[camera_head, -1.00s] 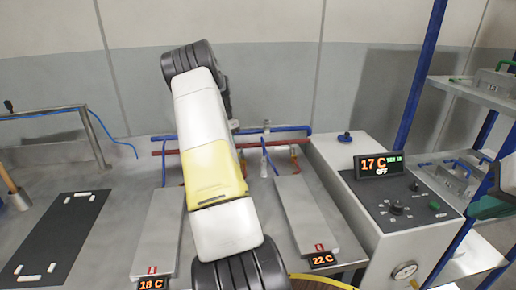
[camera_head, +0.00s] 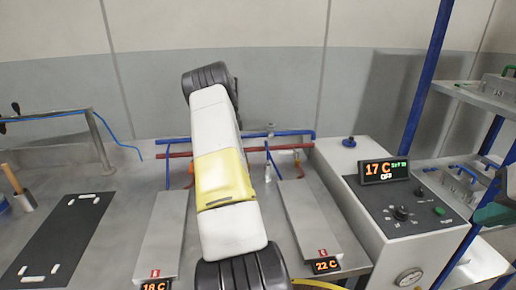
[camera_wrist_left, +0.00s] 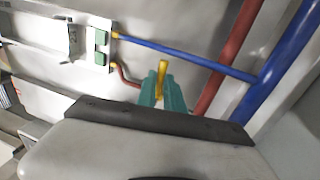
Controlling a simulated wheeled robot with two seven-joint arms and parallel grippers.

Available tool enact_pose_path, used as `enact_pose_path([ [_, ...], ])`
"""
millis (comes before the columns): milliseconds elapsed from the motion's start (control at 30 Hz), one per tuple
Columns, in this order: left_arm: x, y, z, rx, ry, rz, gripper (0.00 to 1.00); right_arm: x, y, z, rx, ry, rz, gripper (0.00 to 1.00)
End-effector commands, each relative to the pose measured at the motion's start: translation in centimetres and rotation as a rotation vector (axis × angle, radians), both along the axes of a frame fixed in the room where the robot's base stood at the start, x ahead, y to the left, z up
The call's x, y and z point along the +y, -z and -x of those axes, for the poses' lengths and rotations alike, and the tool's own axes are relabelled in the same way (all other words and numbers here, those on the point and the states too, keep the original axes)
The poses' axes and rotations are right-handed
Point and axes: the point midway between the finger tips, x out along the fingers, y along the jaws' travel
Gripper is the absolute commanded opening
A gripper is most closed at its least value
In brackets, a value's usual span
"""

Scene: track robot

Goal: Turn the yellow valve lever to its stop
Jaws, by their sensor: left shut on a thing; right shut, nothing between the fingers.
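In the left wrist view, my left gripper's teal fingers (camera_wrist_left: 162,93) are shut on the yellow valve lever (camera_wrist_left: 162,68), whose upper end sticks out between the tips. Red and blue pipes run close beside it. In the head view, my white and yellow left arm crosses the middle of the bench and hides the left gripper and the lever. My right gripper (camera_head: 494,213) shows only partly at the right edge; it is teal, shut and empty, away from the pipes.
Blue and red pipes (camera_head: 262,149) run along the back of the bench. Two grey plates (camera_head: 310,222) lie before them, with temperature displays. A control box (camera_head: 410,228) with a 17 C display (camera_head: 384,170) stands right. A blue-framed shelf (camera_head: 478,98) is beyond it. A black mat (camera_head: 62,240) lies left.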

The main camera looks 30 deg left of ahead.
Motion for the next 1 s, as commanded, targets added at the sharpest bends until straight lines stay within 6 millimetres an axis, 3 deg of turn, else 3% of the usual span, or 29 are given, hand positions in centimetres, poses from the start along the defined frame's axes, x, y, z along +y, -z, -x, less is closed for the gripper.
enact_pose_path([
  [367,0.1,-0.1,0.0,-0.002,0.002,-0.002,0.0,0.0,0.0,0.0,0.0,0.0,0.0,0.0],
  [400,0.1,-0.1,0.0,-0.002,0.002,-0.002,0.18,0.0,0.0,0.0,0.0,0.0,0.0,0.0],
  [500,0.1,-0.1,0.0,-0.001,0.002,-0.002,0.34,0.0,0.0,0.0,0.0,0.0,0.0,0.0],
  [833,0.1,-0.2,-0.1,-0.001,0.002,-0.002,0.34,0.0,0.0,0.0,0.0,0.0,0.0,0.0],
  [1000,0.4,-2.3,-0.5,-0.004,0.001,-0.003,0.34,0.0,0.0,0.0,0.0,0.0,0.0,0.0],
])
